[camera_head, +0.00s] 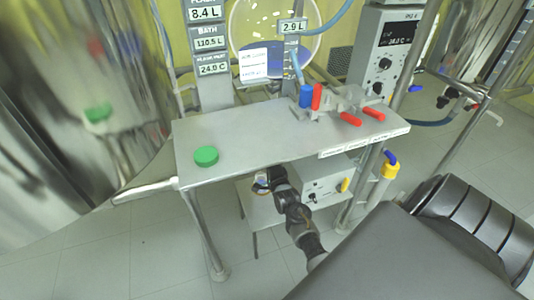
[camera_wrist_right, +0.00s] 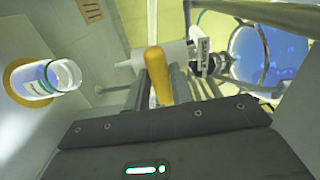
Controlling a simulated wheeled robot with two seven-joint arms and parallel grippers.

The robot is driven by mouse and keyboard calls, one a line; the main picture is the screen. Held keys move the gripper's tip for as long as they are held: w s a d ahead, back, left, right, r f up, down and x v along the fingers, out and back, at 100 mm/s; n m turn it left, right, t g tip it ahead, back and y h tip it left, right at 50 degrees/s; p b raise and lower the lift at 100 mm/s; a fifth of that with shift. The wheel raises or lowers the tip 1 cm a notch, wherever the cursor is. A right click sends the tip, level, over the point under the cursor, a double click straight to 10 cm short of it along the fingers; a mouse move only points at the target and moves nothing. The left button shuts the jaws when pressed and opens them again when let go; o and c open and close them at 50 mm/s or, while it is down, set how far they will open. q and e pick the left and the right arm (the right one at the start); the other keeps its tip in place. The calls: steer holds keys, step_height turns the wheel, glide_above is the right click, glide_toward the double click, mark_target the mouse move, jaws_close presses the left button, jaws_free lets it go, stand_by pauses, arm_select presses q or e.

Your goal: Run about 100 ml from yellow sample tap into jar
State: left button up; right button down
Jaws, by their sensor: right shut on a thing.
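In the right wrist view the yellow tap handle (camera_wrist_right: 156,72) stands between the fingers of my right gripper (camera_wrist_right: 158,78), which is shut on it. The clear glass jar (camera_wrist_right: 45,80) with a white and green label is at the left, apart from the fingers, by an orange-yellow ring. I cannot tell how much liquid it holds. In the head view my right gripper (camera_head: 274,178) is under the front edge of the bench, its fingertips mostly hidden. The green lid (camera_head: 206,156) lies on the bench top. My left gripper is not in view.
The grey bench (camera_head: 250,140) overhangs my right arm. Red-handled valves (camera_head: 350,119) sit at its back right. A white box (camera_head: 325,184) with a yellow knob stands below. A round glass vessel (camera_wrist_right: 250,52) shows at the right in the wrist view.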

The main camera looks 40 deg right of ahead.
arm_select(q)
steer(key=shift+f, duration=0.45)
arm_select(e)
steer(key=shift+m, duration=0.3)
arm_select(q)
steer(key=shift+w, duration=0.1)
arm_select(e)
steer(key=c, duration=1.3)
jaws_free()
arm_select(q)
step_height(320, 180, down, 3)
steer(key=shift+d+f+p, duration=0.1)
steer(key=shift+p, duration=0.7)
arm_select(e)
steer(key=v, duration=1.1)
